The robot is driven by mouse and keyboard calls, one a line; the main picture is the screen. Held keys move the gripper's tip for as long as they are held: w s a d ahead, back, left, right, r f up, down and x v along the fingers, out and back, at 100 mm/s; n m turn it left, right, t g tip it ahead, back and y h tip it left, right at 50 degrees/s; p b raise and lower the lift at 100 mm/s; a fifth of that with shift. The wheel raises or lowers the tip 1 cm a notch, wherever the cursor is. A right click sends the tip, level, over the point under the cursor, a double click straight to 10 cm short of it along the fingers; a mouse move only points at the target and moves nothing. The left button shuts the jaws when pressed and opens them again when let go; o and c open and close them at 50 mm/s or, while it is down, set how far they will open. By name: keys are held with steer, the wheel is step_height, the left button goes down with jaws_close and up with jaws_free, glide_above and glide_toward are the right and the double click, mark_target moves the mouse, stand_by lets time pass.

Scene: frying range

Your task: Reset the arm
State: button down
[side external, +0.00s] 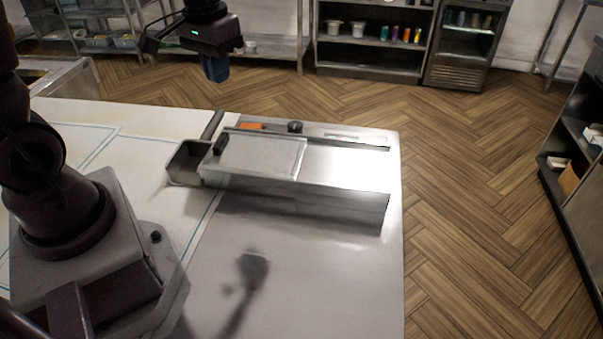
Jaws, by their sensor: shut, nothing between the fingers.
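My gripper (216,70) hangs at the top of the side external view, raised well above the work surface and pointing down. Its fingers are shut and hold nothing. The frying range (345,204) stands on the light table, to the right of and below my gripper in the picture. A flat pale lid or plate (262,155) with a black handle (220,145) covers the left part of its top. My gripper is apart from all of these.
A small metal tray (187,164) adjoins the range's left end. An orange item (250,126) and a dark knob (295,127) sit at its back edge. The front of the table (320,280) is clear apart from a shadow. Shelves (370,50) stand beyond the wooden floor.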

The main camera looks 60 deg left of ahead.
steer(key=s+d+r+m+t, duration=0.4)
steer(key=s+d+r+t, duration=0.1)
steer(key=s+d+r, duration=0.4)
steer(key=shift+s+d+r, duration=0.15)
steer(key=shift+s+d, duration=0.2)
steer(key=shift+d, duration=0.2)
steer(key=c, duration=1.8)
jaws_free()
steer(key=shift+c, duration=0.2)
